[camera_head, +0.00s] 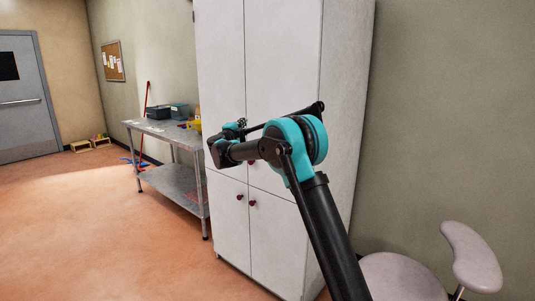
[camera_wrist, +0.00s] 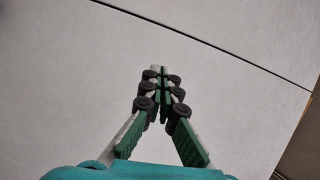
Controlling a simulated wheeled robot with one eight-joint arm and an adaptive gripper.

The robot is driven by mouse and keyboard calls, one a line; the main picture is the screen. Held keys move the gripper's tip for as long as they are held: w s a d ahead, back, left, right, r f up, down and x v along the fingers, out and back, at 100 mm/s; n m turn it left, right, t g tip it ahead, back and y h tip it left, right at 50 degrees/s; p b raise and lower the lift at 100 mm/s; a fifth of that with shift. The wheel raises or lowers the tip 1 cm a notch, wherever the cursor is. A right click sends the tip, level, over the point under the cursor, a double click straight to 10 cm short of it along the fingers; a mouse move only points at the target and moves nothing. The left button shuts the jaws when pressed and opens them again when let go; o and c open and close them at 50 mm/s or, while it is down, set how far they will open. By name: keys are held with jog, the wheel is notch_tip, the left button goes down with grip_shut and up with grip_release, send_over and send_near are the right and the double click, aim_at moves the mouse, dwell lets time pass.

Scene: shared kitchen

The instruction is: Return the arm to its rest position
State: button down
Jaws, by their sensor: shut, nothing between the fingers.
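My gripper shows in the wrist view (camera_wrist: 160,72), shut, with its green-padded fingertips together and nothing between them. A pale cabinet surface with a dark seam fills the view behind it. In the head view my arm rises from the lower middle, bends at a teal joint, and reaches left in front of the tall white cabinet (camera_head: 282,50). I cannot tell how far the fingertips are from the cabinet.
A metal table (camera_head: 160,129) with bins (camera_head: 158,113) stands left of the cabinet. A grey chair (camera_head: 400,277) is at the lower right. Small wooden crates (camera_head: 81,146) lie near the grey door (camera_head: 25,95). The floor (camera_head: 90,230) at the left is clear.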

jog(key=s+d+n+y, duration=0.7)
jog(key=s+n+y, duration=0.35)
jog(key=n, duration=0.25)
jog(key=s+d+f+n+g+h, duration=0.1)
jog(key=s+d+f+n+g, duration=0.1)
jog(key=s+d+f+g, duration=0.3)
jog(key=s+d+f+n+g+h, duration=0.2)
jog(key=s+d+f+g, duration=0.3)
jog(key=s+d+f, duration=0.7)
jog(key=s+d+f+n+g+h, duration=0.1)
jog(key=s+d+f+g, duration=0.4)
jog(key=s+f, duration=1.3)
jog(key=s+d, duration=0.2)
jog(key=s, duration=0.4)
jog(key=s+d+n, duration=0.1)
jog(key=s+d, duration=0.1)
jog(key=s, duration=0.5)
jog(key=shift+s+d+f+n+h, duration=0.15)
jog(key=shift+d+f+n+h, duration=0.1)
jog(key=shift+f+n+h, duration=0.1)
